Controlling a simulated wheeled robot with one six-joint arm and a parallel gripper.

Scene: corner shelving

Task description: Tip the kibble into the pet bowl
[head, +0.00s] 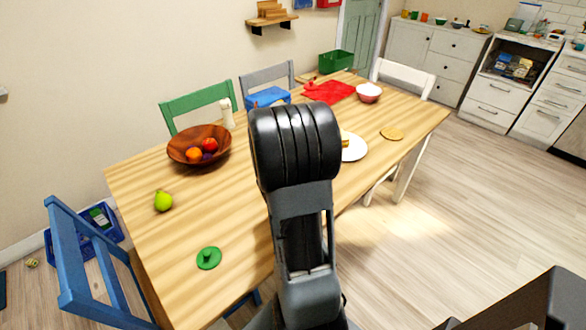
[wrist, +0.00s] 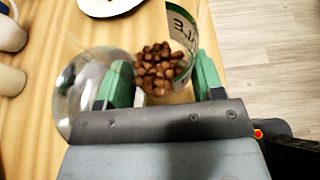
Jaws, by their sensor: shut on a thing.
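In the wrist view my gripper (wrist: 161,78) has its green fingers shut on a clear container with a white and green label (wrist: 181,28). Brown kibble (wrist: 160,70) shows inside it. How far the container is tilted I cannot tell. A shiny, rounded, see-through or metallic vessel (wrist: 82,98) is just left of the left finger, partly hidden by it. It may be the pet bowl, but I cannot tell for sure. In the head view my arm hides the gripper, the container and that vessel.
The wooden table (head: 150,240) carries a brown fruit bowl (head: 199,155), a green pear (head: 163,201), a green lid (head: 209,258), a white plate (head: 355,147) and a red cloth (head: 330,92). Pale cylindrical objects (wrist: 10,80) stand at the wrist view's left edge. Chairs surround the table.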

